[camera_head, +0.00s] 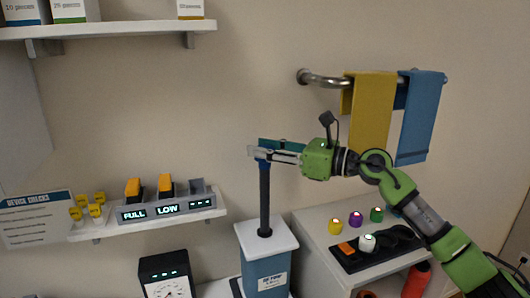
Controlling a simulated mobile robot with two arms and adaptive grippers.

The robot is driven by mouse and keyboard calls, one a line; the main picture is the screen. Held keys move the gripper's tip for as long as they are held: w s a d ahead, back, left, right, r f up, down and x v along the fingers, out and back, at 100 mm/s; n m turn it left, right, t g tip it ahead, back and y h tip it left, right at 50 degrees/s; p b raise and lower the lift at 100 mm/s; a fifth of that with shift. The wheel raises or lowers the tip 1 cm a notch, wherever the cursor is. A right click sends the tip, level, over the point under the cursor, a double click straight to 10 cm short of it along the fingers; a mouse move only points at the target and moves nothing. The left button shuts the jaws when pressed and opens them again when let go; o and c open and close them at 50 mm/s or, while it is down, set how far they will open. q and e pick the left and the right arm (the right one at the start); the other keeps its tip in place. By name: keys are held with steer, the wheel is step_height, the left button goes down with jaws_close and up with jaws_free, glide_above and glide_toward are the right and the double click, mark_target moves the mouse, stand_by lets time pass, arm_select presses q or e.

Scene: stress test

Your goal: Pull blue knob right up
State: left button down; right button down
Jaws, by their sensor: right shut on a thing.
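A blue box with a white top (267,239) stands in the lower middle, and a tall dark rod (264,205) rises upright out of it. The blue knob (263,155) is at the top end of the rod, mostly hidden by my gripper. My right gripper (258,151) reaches in from the right, level with the rod's top, and is shut on the blue knob. A teal strip shows just above the fingers; I cannot tell if it belongs to the knob. My left gripper is not in view.
A white cabinet (312,218) at right carries a black panel with coloured knobs. A rail above it holds a yellow towel (371,112) and a blue towel (421,118). A shelf with lit displays (167,208) is at left. A black scale (165,273) stands beside the box.

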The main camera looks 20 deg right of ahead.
steer(key=shift+d+r, duration=0.15)
steer(key=shift+r, duration=0.4)
steer(key=c, duration=1.8)
jaws_free()
steer(key=o, duration=0.4)
steer(key=shift+f, duration=0.15)
steer(key=shift+f, duration=0.15)
steer(key=shift+s+d, duration=0.15)
steer(key=v, duration=1.1)
steer(key=shift+s, duration=0.15)
